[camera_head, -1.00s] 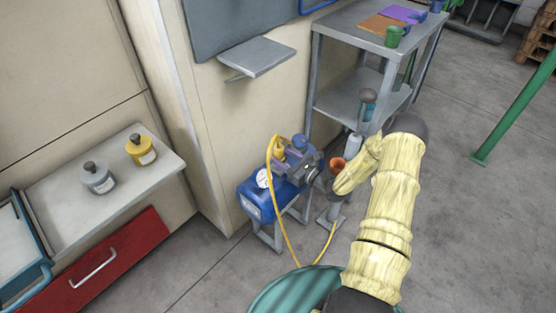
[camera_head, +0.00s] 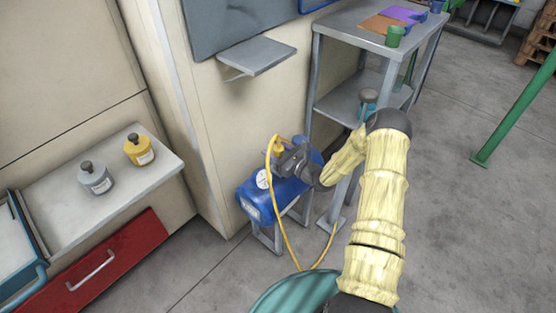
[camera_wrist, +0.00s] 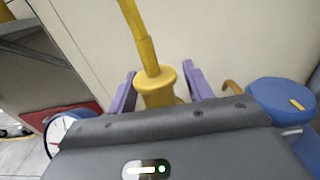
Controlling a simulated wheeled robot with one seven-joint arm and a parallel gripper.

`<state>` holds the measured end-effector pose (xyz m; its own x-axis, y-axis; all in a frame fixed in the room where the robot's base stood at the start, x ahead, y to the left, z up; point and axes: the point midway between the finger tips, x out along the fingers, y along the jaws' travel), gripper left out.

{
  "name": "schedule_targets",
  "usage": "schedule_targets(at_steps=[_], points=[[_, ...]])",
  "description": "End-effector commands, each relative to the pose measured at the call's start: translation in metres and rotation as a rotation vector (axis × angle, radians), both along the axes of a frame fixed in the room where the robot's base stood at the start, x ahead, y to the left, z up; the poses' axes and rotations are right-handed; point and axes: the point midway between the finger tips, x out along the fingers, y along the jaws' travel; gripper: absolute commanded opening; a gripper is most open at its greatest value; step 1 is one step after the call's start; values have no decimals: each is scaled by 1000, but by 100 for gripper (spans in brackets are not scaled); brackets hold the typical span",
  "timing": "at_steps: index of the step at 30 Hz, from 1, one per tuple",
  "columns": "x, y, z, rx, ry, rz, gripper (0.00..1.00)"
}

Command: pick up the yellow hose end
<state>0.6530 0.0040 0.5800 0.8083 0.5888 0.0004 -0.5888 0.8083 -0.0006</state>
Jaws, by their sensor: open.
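The yellow hose end (camera_wrist: 158,86) shows in the wrist view as a flanged yellow fitting with the hose rising from it. My gripper (camera_wrist: 158,88) is open, with one purple finger on each side of the hose end and a gap visible on both sides. The lower part of the hose end is hidden behind the gripper body. In the head view my gripper (camera_head: 288,152) is at the top of the blue compressor, and the yellow hose (camera_head: 286,232) loops from there down to the floor.
The blue compressor tank (camera_head: 262,200) stands on a metal frame by the wall, with a gauge (camera_wrist: 62,130) and a blue cap (camera_wrist: 282,97) close to my gripper. A grey shelf unit (camera_head: 345,98) stands behind. A small wall shelf (camera_head: 258,56) juts out above.

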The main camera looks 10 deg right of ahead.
Motion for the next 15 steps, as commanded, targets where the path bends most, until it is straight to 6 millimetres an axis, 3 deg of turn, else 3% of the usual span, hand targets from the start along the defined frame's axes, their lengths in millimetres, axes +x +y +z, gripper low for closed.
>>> schedule_targets(at_steps=[8, 15], points=[[0, 0, 0, 0, 0, 0, 51], [0, 0, 0, 0, 0, 0, 4]])
